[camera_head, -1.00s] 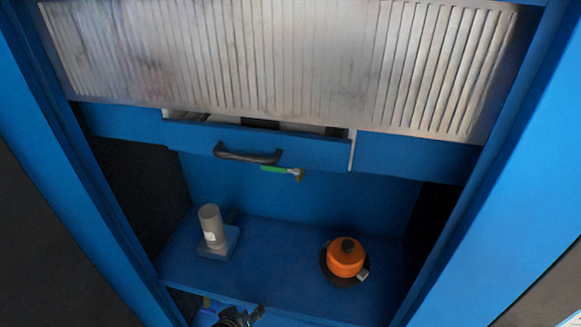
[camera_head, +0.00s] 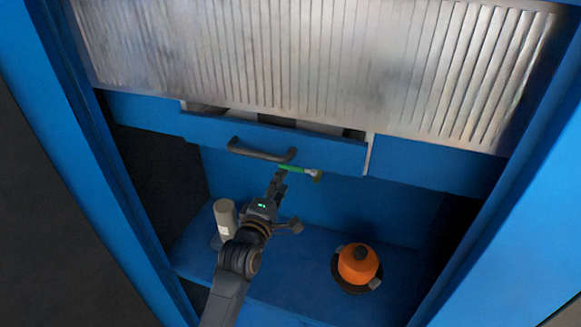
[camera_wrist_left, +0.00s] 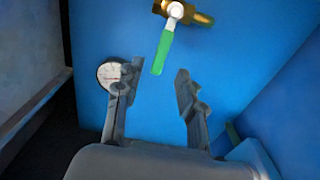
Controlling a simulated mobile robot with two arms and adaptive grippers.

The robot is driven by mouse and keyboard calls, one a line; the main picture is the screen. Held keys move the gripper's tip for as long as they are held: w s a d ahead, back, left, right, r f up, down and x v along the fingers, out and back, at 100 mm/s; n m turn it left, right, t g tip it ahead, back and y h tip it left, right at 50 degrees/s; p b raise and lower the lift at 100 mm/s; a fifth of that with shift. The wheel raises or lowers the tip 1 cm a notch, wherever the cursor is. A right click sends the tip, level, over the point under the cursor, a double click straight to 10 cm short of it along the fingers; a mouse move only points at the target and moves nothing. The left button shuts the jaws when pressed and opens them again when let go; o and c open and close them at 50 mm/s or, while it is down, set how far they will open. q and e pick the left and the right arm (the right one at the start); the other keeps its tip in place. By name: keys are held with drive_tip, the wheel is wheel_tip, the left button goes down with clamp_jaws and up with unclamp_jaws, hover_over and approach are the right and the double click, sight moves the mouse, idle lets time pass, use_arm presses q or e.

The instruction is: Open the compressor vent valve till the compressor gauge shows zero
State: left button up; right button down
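The vent valve has a green lever (camera_head: 292,169) with a brass body (camera_head: 316,175) at its right end, just below the drawer front. In the left wrist view the lever (camera_wrist_left: 163,50) hangs down from the brass body (camera_wrist_left: 192,13). My left gripper (camera_head: 278,181) is close below the lever in the head view. In the left wrist view the gripper (camera_wrist_left: 150,82) is open and empty, with the lever's end a little beyond and between its fingertips. A round white gauge (camera_wrist_left: 106,72) is partly hidden behind the left finger; its reading cannot be told. My right gripper is not in view.
A blue drawer (camera_head: 215,131) with a black handle (camera_head: 262,152) is above the valve, under a ribbed metal shutter (camera_head: 320,60). An orange pot (camera_head: 357,266) stands on the shelf at right, a grey cylinder (camera_head: 225,218) at left. Cabinet walls stand on both sides.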

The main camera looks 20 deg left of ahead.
sight(290, 169)
use_arm(q)
drive_tip(key=w, duration=0.7)
drive_tip(key=shift+w+d, duration=0.15)
drive_tip(key=shift+w, duration=0.1)
clamp_jaws()
